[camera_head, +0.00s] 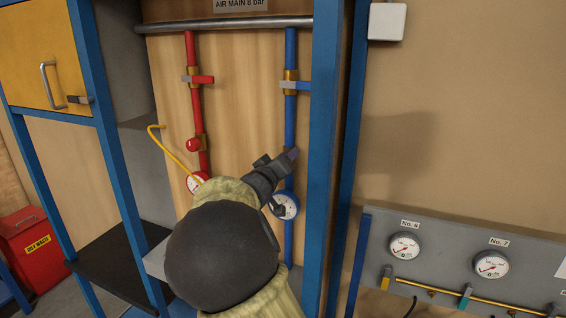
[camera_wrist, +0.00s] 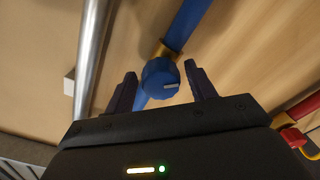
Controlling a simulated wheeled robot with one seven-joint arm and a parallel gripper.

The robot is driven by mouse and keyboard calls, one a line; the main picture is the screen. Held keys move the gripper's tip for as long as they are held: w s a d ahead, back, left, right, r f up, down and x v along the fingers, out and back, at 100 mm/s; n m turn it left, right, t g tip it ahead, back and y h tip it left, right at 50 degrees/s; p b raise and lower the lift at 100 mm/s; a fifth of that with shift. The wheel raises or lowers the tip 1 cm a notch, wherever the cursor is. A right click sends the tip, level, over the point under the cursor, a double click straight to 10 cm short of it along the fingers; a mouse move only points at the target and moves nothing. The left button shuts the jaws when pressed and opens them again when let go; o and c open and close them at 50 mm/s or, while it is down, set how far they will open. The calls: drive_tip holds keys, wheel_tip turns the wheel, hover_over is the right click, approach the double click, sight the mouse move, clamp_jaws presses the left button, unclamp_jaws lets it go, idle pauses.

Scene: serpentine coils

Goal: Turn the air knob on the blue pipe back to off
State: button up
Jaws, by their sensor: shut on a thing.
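The blue pipe (camera_head: 291,120) runs down the wood panel, and in the wrist view (camera_wrist: 188,22) it slants up to the right. The round blue air knob (camera_wrist: 160,80) sits on a brass fitting on this pipe, with a pale pointer line toward its right side. My gripper (camera_wrist: 161,76) has one finger on each side of the knob and is shut on it. In the head view my gripper (camera_head: 279,163) is at the blue pipe, just above a blue-rimmed gauge (camera_head: 285,206), and hides the knob.
A red pipe (camera_head: 191,110) with its own valve and red knob (camera_head: 193,144) runs to the left. A blue frame post (camera_head: 322,160) stands close on the right. A grey header pipe (camera_head: 230,25) crosses the top. A yellow hose (camera_head: 170,148) hangs left of my arm.

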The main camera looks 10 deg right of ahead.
drive_tip(key=n, duration=2)
drive_tip(key=shift+f, duration=0.35)
drive_tip(key=shift+d+n, duration=0.1)
drive_tip(key=shift+n, duration=0.3)
drive_tip(key=o, duration=1.3)
drive_tip(key=shift+c, duration=0.2)
